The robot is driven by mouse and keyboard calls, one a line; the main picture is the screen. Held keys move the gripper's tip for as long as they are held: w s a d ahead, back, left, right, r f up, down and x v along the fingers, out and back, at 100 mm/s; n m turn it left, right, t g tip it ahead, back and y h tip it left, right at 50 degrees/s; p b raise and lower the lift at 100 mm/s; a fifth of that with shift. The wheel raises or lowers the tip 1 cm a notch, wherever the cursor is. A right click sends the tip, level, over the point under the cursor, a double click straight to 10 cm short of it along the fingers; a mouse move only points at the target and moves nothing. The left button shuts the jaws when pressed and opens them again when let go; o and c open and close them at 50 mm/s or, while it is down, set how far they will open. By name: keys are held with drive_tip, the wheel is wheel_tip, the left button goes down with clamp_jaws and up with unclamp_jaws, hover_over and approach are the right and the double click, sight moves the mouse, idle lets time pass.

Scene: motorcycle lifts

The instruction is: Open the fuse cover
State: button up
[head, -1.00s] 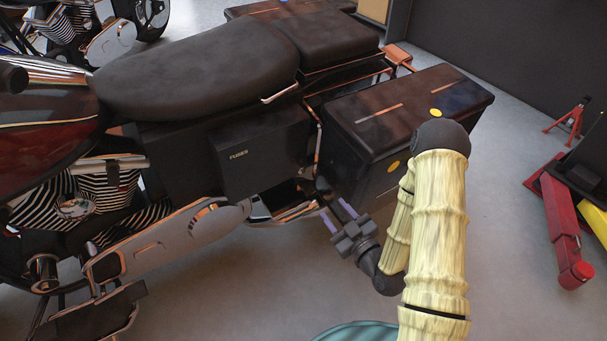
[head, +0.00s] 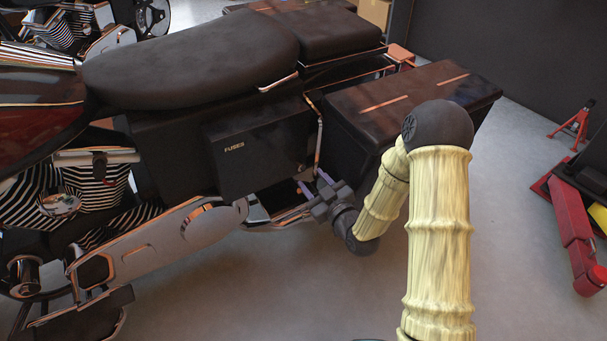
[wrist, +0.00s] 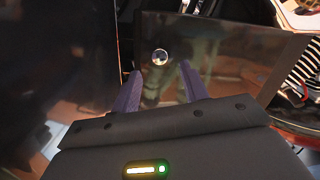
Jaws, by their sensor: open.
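The fuse cover (head: 258,150) is a dark box panel labelled "FUSES" on the side of the motorcycle, below the seat. It looks closed. My gripper (head: 312,187) is open and empty, just right of the cover's lower right corner in the head view. In the wrist view, my gripper's two purple fingers (wrist: 160,85) point at a dark glossy panel (wrist: 235,60), which looks like the cover. A small round shiny knob or lock (wrist: 160,57) sits on that panel, just beyond and between the fingertips. No contact with the panel is visible.
A dark saddlebag (head: 420,95) stands right of the cover, close to my arm. A chrome bar (head: 318,145) runs between them. The exhaust (head: 190,225) lies below left. A red lift arm (head: 572,235) and a red stand (head: 575,125) are at right. Floor in front is open.

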sight(302, 168)
drive_tip(key=b+x, duration=0.1)
drive_tip(key=x, duration=0.3)
drive_tip(key=shift+w+a+f, duration=0.15)
drive_tip(key=shift+w+a+b, duration=0.3)
drive_tip(key=shift+w+a, duration=0.05)
drive_tip(key=shift+w, duration=0.25)
clamp_jaws()
